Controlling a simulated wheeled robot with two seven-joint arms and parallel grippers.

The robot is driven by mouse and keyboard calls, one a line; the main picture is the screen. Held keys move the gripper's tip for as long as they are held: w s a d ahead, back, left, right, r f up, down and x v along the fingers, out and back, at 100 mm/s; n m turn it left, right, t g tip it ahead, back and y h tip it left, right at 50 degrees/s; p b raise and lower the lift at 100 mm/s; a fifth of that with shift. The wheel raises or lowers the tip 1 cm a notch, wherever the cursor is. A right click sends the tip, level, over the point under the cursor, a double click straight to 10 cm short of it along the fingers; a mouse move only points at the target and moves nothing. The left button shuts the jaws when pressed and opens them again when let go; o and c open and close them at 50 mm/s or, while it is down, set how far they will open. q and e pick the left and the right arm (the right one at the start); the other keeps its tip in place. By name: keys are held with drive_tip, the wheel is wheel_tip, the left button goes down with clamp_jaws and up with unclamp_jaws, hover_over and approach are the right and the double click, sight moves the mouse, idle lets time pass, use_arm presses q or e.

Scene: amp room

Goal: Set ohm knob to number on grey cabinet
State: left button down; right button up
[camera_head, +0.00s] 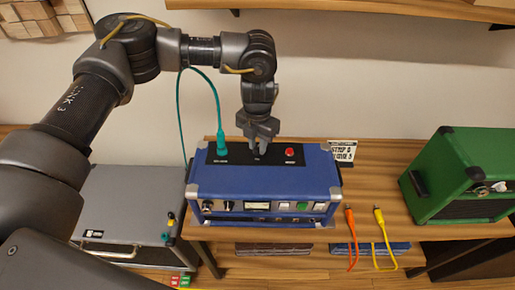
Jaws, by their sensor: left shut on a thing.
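The blue amplifier (226,187) stands on a wooden table, with a black panel along its top. My left gripper (257,148) points down at the middle of that panel, between a teal plug and a red button. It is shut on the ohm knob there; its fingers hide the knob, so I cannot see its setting. The grey cabinet (128,205) stands on the floor left of the table. It bears a small white and black label (95,231), too small to read. My right gripper is not in view.
A teal cable plug (221,147) stands up from the panel's left part. The red button (290,152) is to the right. A small sign (343,152) stands behind the amplifier. A green amplifier (447,178) is at the right. Orange (350,222) and yellow (380,222) cables lie in front.

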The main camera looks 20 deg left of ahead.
sight(257, 147)
use_arm(q)
drive_tip(key=shift+m+b, duration=0.85)
drive_tip(key=shift+m, duration=1.05)
drive_tip(key=c, duration=1.2)
unclamp_jaws()
drive_tip(key=shift+r, duration=0.1)
wheel_tip(257, 147, up, 11)
drive_tip(key=b, duration=0.1)
drive_tip(key=shift+b, duration=0.3)
drive_tip(key=shift+a+f, duration=0.1)
drive_tip(key=shift+f, duration=0.1)
